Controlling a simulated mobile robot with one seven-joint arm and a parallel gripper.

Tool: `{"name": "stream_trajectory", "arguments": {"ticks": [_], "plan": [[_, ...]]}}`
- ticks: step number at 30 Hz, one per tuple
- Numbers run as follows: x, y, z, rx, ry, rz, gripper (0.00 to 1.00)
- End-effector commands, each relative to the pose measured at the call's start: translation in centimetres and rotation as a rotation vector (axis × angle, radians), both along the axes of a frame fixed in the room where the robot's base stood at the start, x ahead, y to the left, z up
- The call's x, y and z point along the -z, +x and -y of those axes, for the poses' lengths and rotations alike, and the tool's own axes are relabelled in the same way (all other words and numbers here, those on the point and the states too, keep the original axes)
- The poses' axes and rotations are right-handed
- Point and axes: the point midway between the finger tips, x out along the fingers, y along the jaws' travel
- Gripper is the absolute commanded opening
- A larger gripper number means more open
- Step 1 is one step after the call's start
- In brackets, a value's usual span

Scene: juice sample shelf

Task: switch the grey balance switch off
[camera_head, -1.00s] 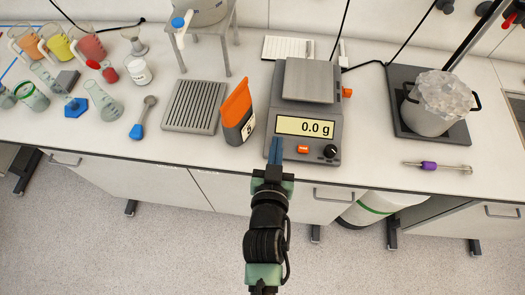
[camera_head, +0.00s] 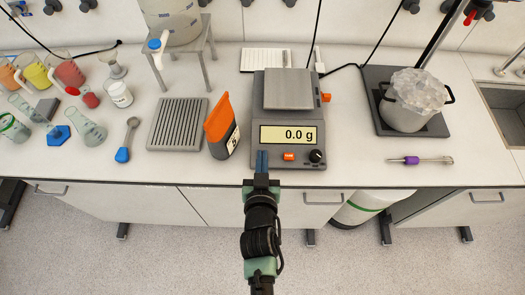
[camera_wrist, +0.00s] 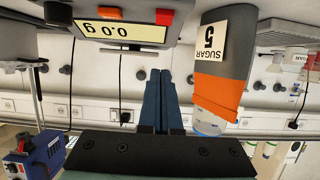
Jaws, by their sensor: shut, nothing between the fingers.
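The grey balance (camera_head: 313,166) stands near the front edge of the bench. Its lit display (camera_head: 288,136) reads 0.0 g. An orange switch (camera_head: 289,156) sits on its front panel under the display, left of a black knob (camera_head: 316,156). Another orange part (camera_head: 326,97) sticks out on its right side. My gripper (camera_head: 262,158) is shut and empty, at the balance's front left, left of the orange switch; I cannot tell whether it touches the balance. In the wrist view, the shut fingers (camera_wrist: 155,78) point toward the balance, whose display (camera_wrist: 120,33) appears upside down.
An orange and grey sugar pack (camera_head: 222,128) stands close to the left of the balance. A ribbed grey plate (camera_head: 178,124) lies farther left. A pot of ice (camera_head: 412,110) on a dark base and a purple-handled tool (camera_head: 411,160) are to the right.

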Motion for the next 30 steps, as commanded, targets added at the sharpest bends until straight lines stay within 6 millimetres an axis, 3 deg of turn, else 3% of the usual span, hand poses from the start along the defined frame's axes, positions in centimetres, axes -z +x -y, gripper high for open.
{"name": "stream_trajectory", "arguments": {"ticks": [11,13,18,30], "plan": [[1.4,4.9,0.0,0.001,0.002,0.001,0.0],[3.5,4.6,0.1,0.002,-0.002,-0.001,0.0],[5.1,4.5,0.1,0.001,0.001,0.0,0.0],[5.6,4.4,0.0,0.0,0.001,0.0,0.0]]}}
